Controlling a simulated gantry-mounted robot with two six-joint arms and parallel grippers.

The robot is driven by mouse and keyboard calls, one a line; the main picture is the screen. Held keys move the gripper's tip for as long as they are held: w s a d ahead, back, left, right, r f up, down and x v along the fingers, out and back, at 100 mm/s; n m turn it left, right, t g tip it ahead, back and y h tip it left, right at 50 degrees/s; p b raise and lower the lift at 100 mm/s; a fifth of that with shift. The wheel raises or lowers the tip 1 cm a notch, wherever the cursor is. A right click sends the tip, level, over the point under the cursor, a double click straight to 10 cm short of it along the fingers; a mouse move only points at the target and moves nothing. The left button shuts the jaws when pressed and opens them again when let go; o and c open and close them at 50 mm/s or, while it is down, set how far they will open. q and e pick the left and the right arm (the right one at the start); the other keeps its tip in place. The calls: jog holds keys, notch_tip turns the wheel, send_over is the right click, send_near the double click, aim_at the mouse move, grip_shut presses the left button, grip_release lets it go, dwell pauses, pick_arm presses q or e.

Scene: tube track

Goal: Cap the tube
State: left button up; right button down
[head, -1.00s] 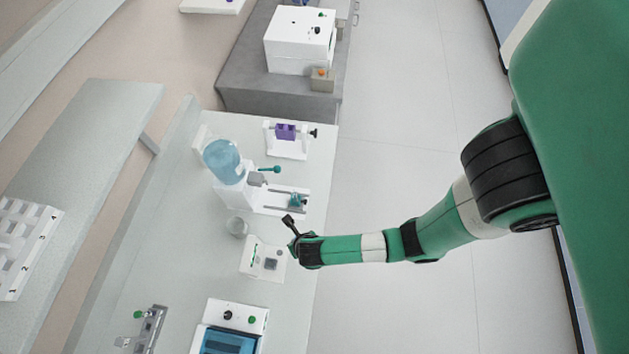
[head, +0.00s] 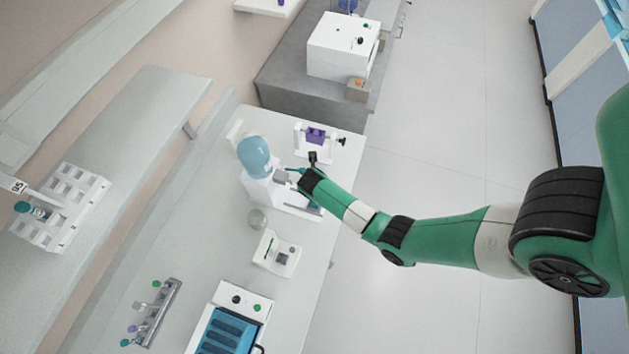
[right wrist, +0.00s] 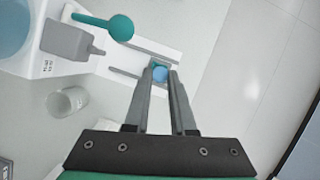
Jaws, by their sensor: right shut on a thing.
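My right gripper (right wrist: 160,78) is in the right wrist view, its two fingers close together on a small blue piece (right wrist: 160,73) at the fingertips. The piece sits at the slotted track of the white dispenser (right wrist: 150,50); I cannot tell whether it is the tube or its holder. In the head view my right arm covers this spot beside the dispenser (head: 258,190). A grey rack (head: 160,315) at the front of the bench has several small coloured round tops, possibly caps. A teal-topped tube (head: 24,208) lies at the white rack on the shelf. My left gripper is not in view.
A clear beaker (head: 257,218), a white device (head: 278,254) and a blue-topped box (head: 230,325) stand nearby. A purple-block stand (head: 316,138) is behind. Floor at right is clear.

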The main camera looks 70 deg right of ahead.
notch_tip(320, 180, down, 4)
jog(key=b, duration=0.3)
jog(key=shift+f, duration=0.15)
jog(key=shift+f+p, duration=0.3)
jog(key=shift+p, duration=0.2)
dwell(1.8)
jog(key=shift+f, duration=0.35)
dwell(0.4)
jog(key=c, duration=0.7)
grip_release()
